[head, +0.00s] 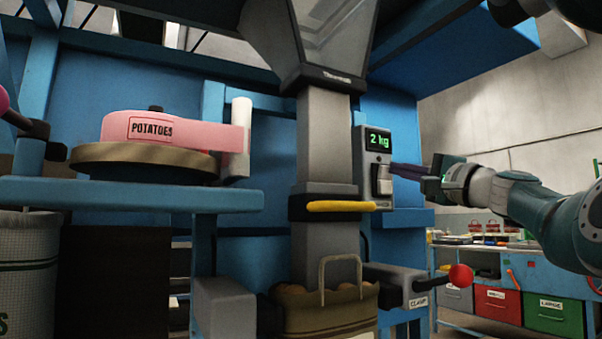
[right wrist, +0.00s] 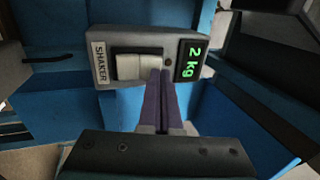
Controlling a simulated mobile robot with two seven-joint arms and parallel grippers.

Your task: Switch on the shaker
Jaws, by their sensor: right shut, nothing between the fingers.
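The shaker's grey control box (head: 376,148) is on the right of the grey filling column and shows a green "2 kg" display (head: 378,140). Below the display is a white rocker switch (head: 384,180). In the right wrist view, the switch (right wrist: 138,67) lies between the SHAKER label and the display (right wrist: 190,61). My right gripper (head: 394,169) is shut and empty; its purple fingertips (right wrist: 160,74) are at the display-side end of the switch. I cannot tell whether they touch it or which way it is tipped. My left gripper is out of view.
A brown sack (head: 325,312) hangs under the column's spout. A clamp lever with a red knob (head: 461,276) sticks out below my right arm. A yellow handle (head: 341,206) crosses the column. A pink POTATOES roll (head: 175,130) lies at left; a workbench with coloured bins (head: 497,304) stands behind right.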

